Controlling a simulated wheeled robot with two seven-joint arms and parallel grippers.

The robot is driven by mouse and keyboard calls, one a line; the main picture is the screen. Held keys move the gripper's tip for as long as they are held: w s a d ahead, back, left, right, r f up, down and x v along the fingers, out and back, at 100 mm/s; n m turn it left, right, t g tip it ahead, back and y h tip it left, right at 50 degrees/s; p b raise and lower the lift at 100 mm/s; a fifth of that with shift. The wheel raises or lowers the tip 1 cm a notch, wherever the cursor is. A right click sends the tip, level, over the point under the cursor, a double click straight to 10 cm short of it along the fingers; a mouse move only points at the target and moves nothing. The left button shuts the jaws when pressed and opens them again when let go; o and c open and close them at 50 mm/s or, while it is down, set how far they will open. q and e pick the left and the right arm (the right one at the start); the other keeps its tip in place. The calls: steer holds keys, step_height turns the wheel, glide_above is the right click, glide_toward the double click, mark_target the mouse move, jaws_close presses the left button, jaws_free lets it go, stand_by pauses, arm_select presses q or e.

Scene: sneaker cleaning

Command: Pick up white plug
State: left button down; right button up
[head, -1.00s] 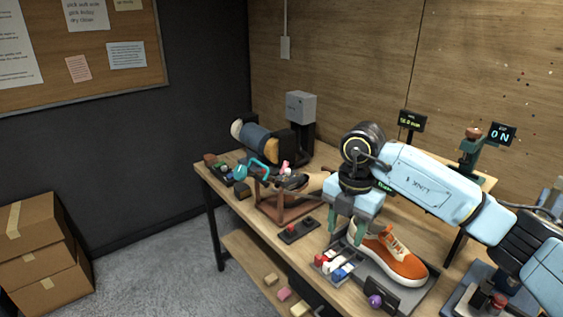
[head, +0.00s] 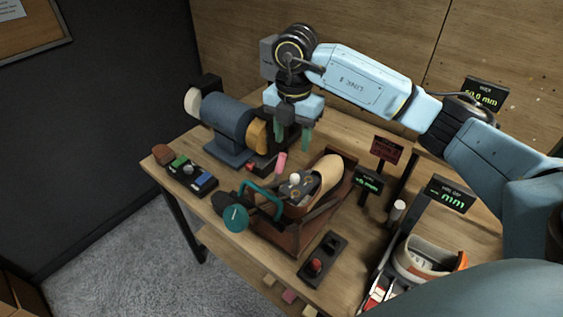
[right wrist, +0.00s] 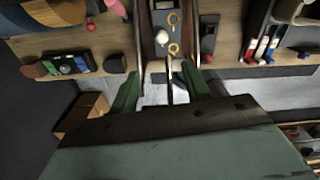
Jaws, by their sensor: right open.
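A small white round-topped piece, which looks like the white plug (head: 294,180), stands in the wooden cradle (head: 290,240) beside a tan shoe form (head: 322,180). My right gripper (head: 293,138) has green fingers pointing down, apart and empty. In the head view it hangs above and behind the cradle. In the right wrist view its fingers (right wrist: 160,88) show below the white piece, not touching it. My left gripper is not in view.
A pink peg (head: 280,163) and a teal clamp handle (head: 262,198) stand close to the white piece. A blue roller machine (head: 228,118) is at the left. A white cylinder (head: 397,212), small display signs and a sneaker (head: 428,258) are at the right.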

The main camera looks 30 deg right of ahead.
glide_above(295, 175)
steer(key=a, duration=0.1)
step_height(295, 175, down, 7)
steer(key=shift+s+f+p, duration=0.35)
steer(key=shift+f+p, duration=0.05)
steer(key=shift+f, duration=0.1)
steer(key=f, duration=0.2)
steer(key=d+f, duration=0.1)
steer(key=shift+w+f+p, duration=0.25)
steer(key=shift+w+p, duration=0.05)
steer(key=shift+p, duration=0.05)
steer(key=shift+f, duration=0.6)
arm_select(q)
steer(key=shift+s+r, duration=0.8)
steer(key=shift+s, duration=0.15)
arm_select(e)
steer(key=shift+c, duration=0.8)
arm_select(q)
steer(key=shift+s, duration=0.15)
arm_select(e)
steer(key=c, duration=0.9)
